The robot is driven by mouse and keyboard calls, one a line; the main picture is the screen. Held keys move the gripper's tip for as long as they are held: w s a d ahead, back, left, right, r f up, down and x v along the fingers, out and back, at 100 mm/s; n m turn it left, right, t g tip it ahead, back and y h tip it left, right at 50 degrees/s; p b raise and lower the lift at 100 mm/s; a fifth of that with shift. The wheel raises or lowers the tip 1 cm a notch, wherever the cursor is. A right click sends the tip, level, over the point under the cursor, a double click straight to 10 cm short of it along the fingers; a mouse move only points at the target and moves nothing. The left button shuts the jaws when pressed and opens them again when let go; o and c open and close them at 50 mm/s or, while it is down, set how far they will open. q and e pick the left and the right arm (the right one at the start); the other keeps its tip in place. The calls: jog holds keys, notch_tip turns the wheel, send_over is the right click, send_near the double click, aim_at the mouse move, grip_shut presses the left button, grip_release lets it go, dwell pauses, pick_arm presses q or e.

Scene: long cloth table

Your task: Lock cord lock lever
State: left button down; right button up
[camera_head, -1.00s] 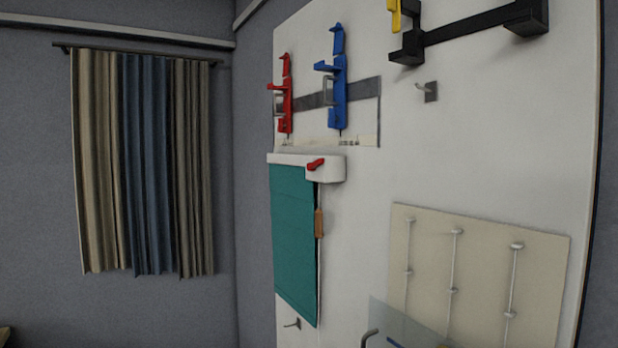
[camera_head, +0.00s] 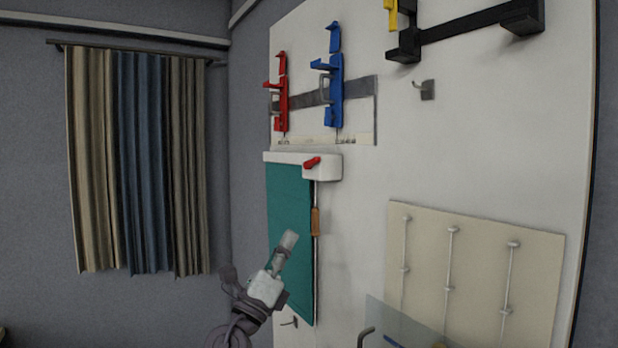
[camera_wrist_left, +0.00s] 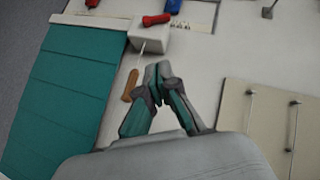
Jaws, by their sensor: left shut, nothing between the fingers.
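The cord lock lever (camera_head: 312,163) is a small red lever on the white cord lock housing (camera_head: 323,172), at the upper right corner of the green blind (camera_head: 288,220). A cord with a brown wooden pull (camera_head: 316,221) hangs below the housing. My left gripper (camera_head: 290,238) is shut and empty, in front of the blind and below the lever. In the left wrist view the lever (camera_wrist_left: 156,19) is at the top, beyond the fingertips (camera_wrist_left: 158,68), and the wooden pull (camera_wrist_left: 130,84) is left of them. My right gripper is in neither view.
Red (camera_head: 281,95) and blue (camera_head: 335,90) latches sit on the white board above the blind. A small hook (camera_head: 425,89) and a cream panel with rods (camera_head: 480,265) are to the right. Curtains (camera_head: 140,165) hang on the left wall.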

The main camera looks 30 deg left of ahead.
pick_arm(q)
jog(key=r+m+h, duration=0.1)
jog(key=m+h, duration=0.1)
jog(key=m, duration=0.1)
jog(key=shift+w+r, duration=0.3)
jog(key=shift+r, duration=0.1)
send_near(319, 164)
jog(key=w+d, duration=0.2)
jog(key=w, duration=0.1)
jog(key=r, duration=0.1)
jog(key=r+p, duration=0.1)
jog(key=w+a+r+p, duration=0.1)
jog(key=r, duration=0.1)
jog(key=shift+a+r, duration=0.25)
jog(key=shift+w+d, duration=0.1)
jog(key=shift+w, duration=0.05)
